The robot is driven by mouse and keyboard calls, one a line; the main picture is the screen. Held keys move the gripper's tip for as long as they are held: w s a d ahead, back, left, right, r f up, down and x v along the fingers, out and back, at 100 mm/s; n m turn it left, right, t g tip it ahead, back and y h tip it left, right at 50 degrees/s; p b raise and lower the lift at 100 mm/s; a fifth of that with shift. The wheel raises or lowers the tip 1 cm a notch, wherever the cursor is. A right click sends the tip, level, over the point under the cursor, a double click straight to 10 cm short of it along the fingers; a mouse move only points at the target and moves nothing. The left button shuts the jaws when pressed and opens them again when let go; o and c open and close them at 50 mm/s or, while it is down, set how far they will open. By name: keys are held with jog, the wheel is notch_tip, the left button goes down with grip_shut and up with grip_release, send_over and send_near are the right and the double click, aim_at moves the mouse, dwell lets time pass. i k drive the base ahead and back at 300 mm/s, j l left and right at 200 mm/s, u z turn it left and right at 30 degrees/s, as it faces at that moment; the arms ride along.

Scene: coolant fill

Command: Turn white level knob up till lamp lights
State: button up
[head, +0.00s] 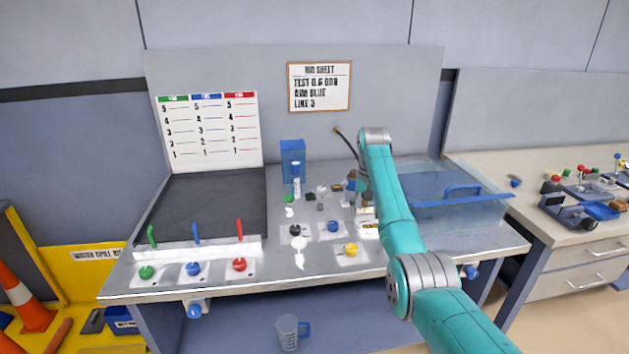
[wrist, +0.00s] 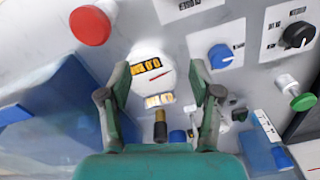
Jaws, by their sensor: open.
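A white knob-like part (head: 299,244) stands near the front middle of the bench in the head view, just in front of a black knob (head: 295,230). I cannot make out its setting. I cannot pick it out in the wrist view. My gripper (wrist: 160,68) is open and empty, its two fingers spread in front of a round white gauge (wrist: 168,68) with a red needle. In the head view my arm mostly hides the gripper, right of the white part and apart from it. I cannot make out a lit lamp.
A blue knob (head: 333,226) and a yellow knob (head: 350,249) lie right of the white part. A red button (wrist: 90,25) is beside the gauge. Three coloured levers stand at left. A clear tank (head: 480,212) stands at right. The dark mat (head: 208,205) is clear.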

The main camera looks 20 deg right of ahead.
aim_at(321, 190)
jog(key=i, duration=1.05)
